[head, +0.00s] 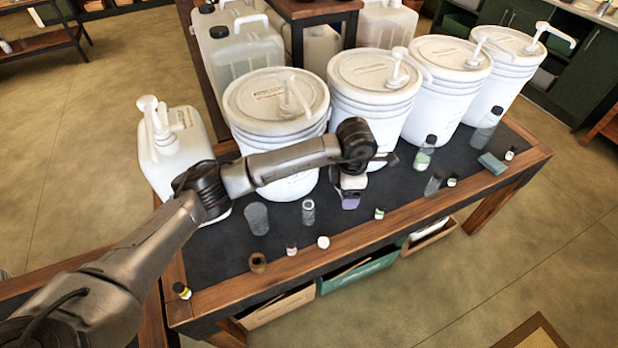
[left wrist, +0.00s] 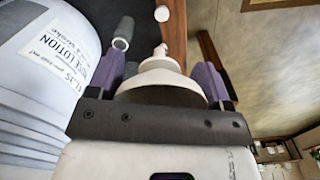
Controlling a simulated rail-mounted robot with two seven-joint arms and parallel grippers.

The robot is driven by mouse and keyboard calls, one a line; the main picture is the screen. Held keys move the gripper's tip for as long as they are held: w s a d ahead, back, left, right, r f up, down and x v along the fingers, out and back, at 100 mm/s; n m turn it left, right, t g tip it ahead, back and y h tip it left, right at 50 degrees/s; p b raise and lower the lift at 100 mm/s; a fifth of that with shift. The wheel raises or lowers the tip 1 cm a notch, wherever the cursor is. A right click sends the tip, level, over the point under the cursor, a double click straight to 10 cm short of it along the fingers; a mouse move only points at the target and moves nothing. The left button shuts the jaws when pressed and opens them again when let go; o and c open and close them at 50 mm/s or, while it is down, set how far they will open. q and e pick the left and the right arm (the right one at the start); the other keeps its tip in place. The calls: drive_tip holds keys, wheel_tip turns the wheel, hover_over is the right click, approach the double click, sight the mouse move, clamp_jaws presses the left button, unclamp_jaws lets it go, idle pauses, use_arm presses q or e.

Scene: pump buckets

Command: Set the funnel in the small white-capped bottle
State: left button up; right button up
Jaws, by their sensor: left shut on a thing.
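My left gripper (left wrist: 161,84) is shut on a white funnel (left wrist: 160,68), with one purple finger on each side of its wide cone. The funnel's narrow spout points away from the wrist. In the head view my left gripper (head: 350,202) is over the table in front of the second bucket, and the funnel cannot be made out there. Several small bottles stand on the table. A tiny one with a pale top (head: 380,213) is right of the gripper, and another (head: 510,153) is at the far right. Which one the task names is unclear. My right gripper is not in view.
White pump buckets (head: 262,122) line the back of the table. A clear vial (head: 308,212) and a white round lid (head: 323,242) are left of the gripper, near a grey cup (head: 257,219). A brown ring (head: 257,263) lies by the front edge.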

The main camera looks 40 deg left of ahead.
use_arm(q)
drive_tip(key=shift+s+a+f+n+b, duration=0.2)
drive_tip(key=shift+a+f+n+b, duration=0.2)
drive_tip(key=shift+a+f+n, duration=1.4)
drive_tip(key=shift+s+a+f+n+b, duration=0.2)
drive_tip(key=shift+a+f+n+b, duration=0.15)
drive_tip(key=shift+a+f+n, duration=1.4)
drive_tip(key=shift+s+a+f+n+b, duration=0.2)
drive_tip(key=shift+a+f+n+b, duration=0.2)
drive_tip(key=shift+a+f+n, duration=1.4)
drive_tip(key=shift+a+r+n, duration=0.45)
drive_tip(key=shift+r+n, duration=0.05)
drive_tip(key=shift+n, duration=0.05)
drive_tip(key=shift+f, duration=0.25)
drive_tip(key=shift+f+b, duration=0.5)
drive_tip(key=shift+f, duration=0.35)
drive_tip(key=shift+f+b, duration=0.5)
drive_tip(key=shift+f, duration=0.35)
